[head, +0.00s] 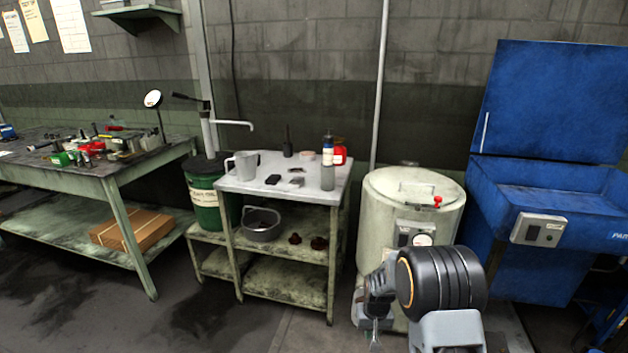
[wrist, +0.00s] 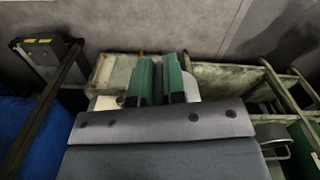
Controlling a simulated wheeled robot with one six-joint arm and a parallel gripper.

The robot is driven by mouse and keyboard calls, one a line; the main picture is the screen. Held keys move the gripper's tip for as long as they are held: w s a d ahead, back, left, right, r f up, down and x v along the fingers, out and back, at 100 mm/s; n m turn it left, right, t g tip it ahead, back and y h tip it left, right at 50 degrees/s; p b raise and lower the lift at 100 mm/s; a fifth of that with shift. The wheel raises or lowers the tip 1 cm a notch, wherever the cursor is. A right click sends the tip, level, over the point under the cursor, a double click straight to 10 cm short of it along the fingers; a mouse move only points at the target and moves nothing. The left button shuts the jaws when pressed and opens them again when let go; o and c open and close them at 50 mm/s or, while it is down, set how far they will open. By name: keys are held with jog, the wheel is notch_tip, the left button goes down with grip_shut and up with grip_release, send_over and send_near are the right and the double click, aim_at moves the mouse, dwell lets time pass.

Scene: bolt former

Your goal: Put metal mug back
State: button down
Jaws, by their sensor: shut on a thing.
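My gripper (wrist: 160,82) shows its two green fingers in the wrist view, close together beyond the grey gripper body. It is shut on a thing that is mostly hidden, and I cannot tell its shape. In the head view my gripper (head: 375,336) is low in front of the pale tank, partly hidden by my black arm link. A grey metal mug-like jug (head: 244,164) with a handle on its left stands upright at the left end of the small metal table (head: 309,187). My gripper is to the right of that table, apart from the jug.
The pale round tank (head: 385,205) and a blue parts washer (head: 556,187) stand to the right. A green bin (head: 205,205) and a cluttered workbench (head: 112,168) are at left. Bottles (head: 328,172) stand at the table's back right. A grey pot (head: 262,228) sits on its shelf.

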jog(key=s+r+p, duration=0.2)
jog(key=r+p, duration=0.6)
jog(key=s+r+p, duration=0.3)
jog(key=r+p, duration=0.5)
jog(key=shift+r, duration=0.3)
jog(key=shift+s, duration=0.1)
